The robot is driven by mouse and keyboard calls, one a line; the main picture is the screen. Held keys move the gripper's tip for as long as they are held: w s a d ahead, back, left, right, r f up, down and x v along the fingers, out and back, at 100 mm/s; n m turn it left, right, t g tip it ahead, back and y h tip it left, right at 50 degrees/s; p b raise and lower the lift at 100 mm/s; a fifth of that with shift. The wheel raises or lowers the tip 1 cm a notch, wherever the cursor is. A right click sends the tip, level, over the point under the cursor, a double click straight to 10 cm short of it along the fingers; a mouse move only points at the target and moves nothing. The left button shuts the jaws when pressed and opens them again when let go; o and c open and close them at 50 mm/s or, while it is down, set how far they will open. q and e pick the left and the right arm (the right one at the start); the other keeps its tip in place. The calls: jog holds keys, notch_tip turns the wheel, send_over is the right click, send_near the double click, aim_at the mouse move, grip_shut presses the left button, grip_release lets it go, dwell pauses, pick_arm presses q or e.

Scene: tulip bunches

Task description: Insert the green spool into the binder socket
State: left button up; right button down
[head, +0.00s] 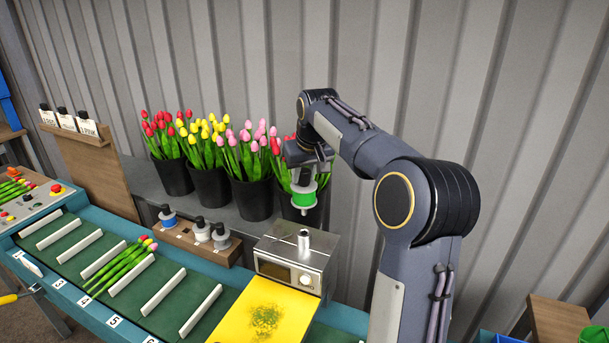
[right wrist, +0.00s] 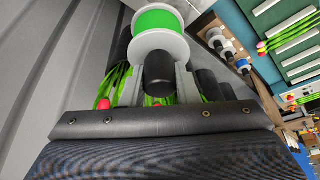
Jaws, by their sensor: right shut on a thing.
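The green spool (head: 304,194) has pale flanges and hangs upright from my right gripper (head: 307,168), above and slightly behind the binder. In the right wrist view the green spool (right wrist: 158,20) shows beyond the fingers, which are shut on its black knob (right wrist: 159,75). The binder (head: 290,262) is a metal box with a dial. A short upright metal post (head: 304,240) on its top appears to be the socket. The spool is apart from it, higher up. My left gripper is in neither view.
A wooden rack (head: 190,243) holds blue, white and grey spools left of the binder. Black buckets of tulips (head: 208,185) stand behind. A green conveyor with white dividers (head: 150,290) carries a tulip bunch (head: 122,265).

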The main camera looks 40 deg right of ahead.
aim_at(305, 185)
jog(key=shift+r, duration=0.1)
jog(key=shift+f+b, duration=1.6)
jog(key=shift+f, duration=1)
jog(key=shift+f+b, duration=1.5)
jog(key=shift+f, duration=0.85)
jog(key=c, duration=1)
grip_release()
jog(key=shift+c, duration=0.2)
jog(key=shift+r, duration=0.1)
jog(key=shift+r+p, duration=2.4)
jog(key=shift+r, duration=0.15)
